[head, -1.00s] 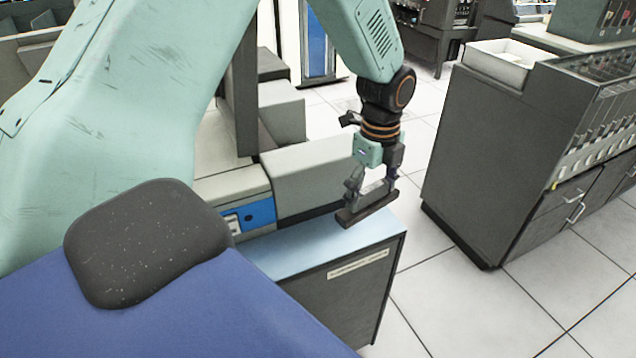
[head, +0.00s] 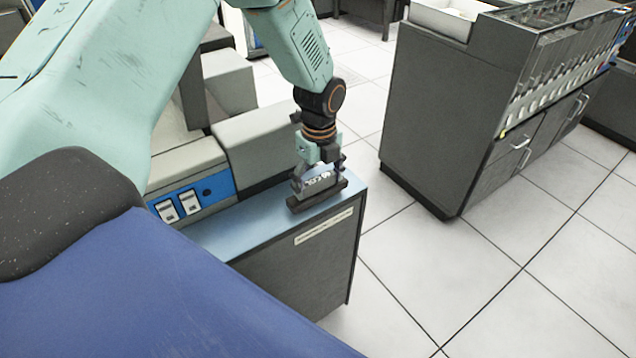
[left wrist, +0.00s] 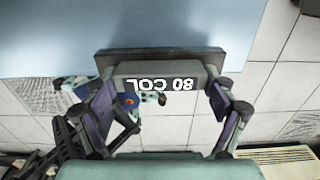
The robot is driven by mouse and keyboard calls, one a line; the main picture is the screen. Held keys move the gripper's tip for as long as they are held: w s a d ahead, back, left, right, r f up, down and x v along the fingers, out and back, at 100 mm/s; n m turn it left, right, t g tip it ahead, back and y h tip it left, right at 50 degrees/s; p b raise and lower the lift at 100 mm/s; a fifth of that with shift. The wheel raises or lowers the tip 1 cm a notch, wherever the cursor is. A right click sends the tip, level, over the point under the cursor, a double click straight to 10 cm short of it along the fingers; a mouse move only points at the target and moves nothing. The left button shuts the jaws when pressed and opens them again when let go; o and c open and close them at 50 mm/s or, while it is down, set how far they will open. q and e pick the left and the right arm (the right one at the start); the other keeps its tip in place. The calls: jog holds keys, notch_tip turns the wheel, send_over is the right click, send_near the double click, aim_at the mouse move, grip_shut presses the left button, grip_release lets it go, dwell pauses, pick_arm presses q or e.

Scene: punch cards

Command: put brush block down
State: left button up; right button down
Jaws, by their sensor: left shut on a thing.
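The brush block has a long dark base (head: 316,196) and a grey upper part (left wrist: 158,84) marked "80 COL". My left gripper (head: 318,178) is shut on the grey upper part, with one finger on each side in the left wrist view (left wrist: 160,92). The block is level, over the right end of the light blue cabinet top (head: 245,222). I cannot tell whether its base touches the top or hangs just above it. In the left wrist view it overlaps the edge of the blue surface (left wrist: 50,40). My right gripper is not in view.
A grey machine with a blue switch panel (head: 192,198) borders the cabinet top behind and to the left. A large dark card machine (head: 455,110) stands at the right across tiled floor (head: 480,270). The blue top left of the block is clear.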

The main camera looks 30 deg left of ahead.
pick_arm(q)
jog(key=shift+w+f, duration=0.2)
jog(key=shift+f, duration=0.15)
jog(key=shift+a+f, duration=0.1)
jog(key=o, duration=0.9)
jog(key=shift+s, duration=0.1)
jog(key=shift+o, duration=1.4)
